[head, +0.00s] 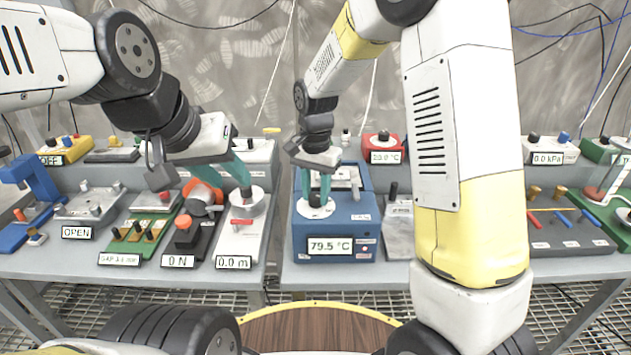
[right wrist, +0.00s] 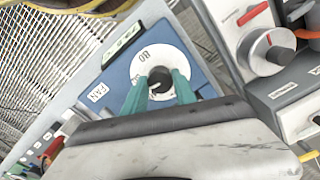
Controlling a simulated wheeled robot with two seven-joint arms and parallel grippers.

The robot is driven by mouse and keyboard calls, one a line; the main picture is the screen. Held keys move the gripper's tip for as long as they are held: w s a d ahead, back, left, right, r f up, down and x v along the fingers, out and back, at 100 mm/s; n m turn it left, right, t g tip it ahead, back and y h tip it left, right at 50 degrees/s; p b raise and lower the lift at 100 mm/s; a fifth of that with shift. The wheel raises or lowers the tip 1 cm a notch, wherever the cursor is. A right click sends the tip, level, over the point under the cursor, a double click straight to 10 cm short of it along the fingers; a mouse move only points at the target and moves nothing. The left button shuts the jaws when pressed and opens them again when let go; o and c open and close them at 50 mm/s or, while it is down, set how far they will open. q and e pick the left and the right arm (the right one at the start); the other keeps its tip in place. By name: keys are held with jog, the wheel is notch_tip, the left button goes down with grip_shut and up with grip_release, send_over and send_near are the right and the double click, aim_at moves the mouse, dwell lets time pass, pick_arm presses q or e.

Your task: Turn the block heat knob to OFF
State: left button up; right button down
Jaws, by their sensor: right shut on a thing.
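The blue block heater (head: 335,222) stands on the bench in the middle of the head view. Its display (head: 330,246) reads 79.5 °C. On its top is a white dial with a black block heat knob (head: 315,201). My right gripper (head: 315,190) points down over it, one teal finger on each side, shut on the knob. In the right wrist view the black knob (right wrist: 160,78) sits between the teal fingertips, on the white dial (right wrist: 150,55) marked 80. My left gripper (head: 246,182) hangs over the device with the 0.0 m display; its finger gap is unclear.
An instrument with a 0 N display (head: 178,261) is farther left. A red box (head: 384,147) is behind.

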jog(key=n, duration=0.5)
jog(key=shift+w+r, duration=0.1)
jog(key=n, duration=1)
jog(key=shift+d, duration=0.1)
jog(key=shift+n, duration=2.4)
jog(key=c, duration=1)
grip_release()
